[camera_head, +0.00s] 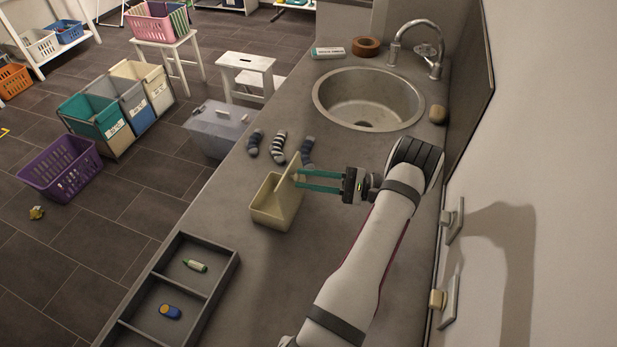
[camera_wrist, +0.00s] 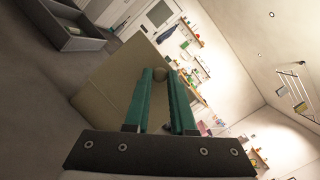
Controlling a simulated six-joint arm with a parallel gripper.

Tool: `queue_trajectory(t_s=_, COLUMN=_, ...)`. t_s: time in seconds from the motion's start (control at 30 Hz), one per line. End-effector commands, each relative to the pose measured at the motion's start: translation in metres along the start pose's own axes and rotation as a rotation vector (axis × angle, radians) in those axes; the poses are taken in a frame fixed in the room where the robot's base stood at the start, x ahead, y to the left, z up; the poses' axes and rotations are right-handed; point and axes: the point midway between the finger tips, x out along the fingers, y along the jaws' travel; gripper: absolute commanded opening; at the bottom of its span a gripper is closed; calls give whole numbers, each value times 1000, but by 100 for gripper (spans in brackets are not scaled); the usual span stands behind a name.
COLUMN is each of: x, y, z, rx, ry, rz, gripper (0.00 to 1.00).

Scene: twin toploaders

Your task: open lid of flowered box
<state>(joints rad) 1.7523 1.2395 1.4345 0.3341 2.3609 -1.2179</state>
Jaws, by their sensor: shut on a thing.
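A cream box (camera_head: 269,217) stands on the grey counter left of my arm, with its lid (camera_head: 287,197) tilted up steeply and the inside partly showing. No flower pattern can be made out on it. My gripper (camera_head: 297,180) reaches in from the right, its teal fingers at the lid's upper part. In the wrist view, the lid (camera_wrist: 108,88) fills the area beyond the fingers, and my gripper (camera_wrist: 167,76) is shut on the lid, seemingly at a small round knob between the fingertips. The fingers partly hide the grip.
A grey divided tray (camera_head: 207,284) with a green-and-white marker (camera_head: 195,266) and a blue item (camera_head: 170,311) lies at the front left. Several striped socks (camera_head: 279,144) lie behind the box. A round sink (camera_head: 368,100) is at the back. The counter's left edge runs close by the box.

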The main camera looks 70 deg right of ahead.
Motion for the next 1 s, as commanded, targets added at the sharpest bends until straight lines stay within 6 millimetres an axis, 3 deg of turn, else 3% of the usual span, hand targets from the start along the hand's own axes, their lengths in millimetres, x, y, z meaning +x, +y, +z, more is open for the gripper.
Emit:
queue_trajectory(t_s=0.17, x=0, y=0, z=0, rx=0, ry=0, rz=0, gripper=0)
queue_trajectory(t_s=0.2, x=0, y=0, z=0, rx=0, ry=0, rz=0, gripper=30)
queue_trajectory(t_s=0.33, x=0, y=0, z=0, rx=0, ry=0, rz=1, gripper=54)
queue_trajectory(t_s=0.8, x=1, y=0, z=0, rx=1, ry=9, rz=10, gripper=54)
queue_trajectory(t_s=1.0, x=22, y=-8, z=0, rx=55, ry=166, rz=159, gripper=54)
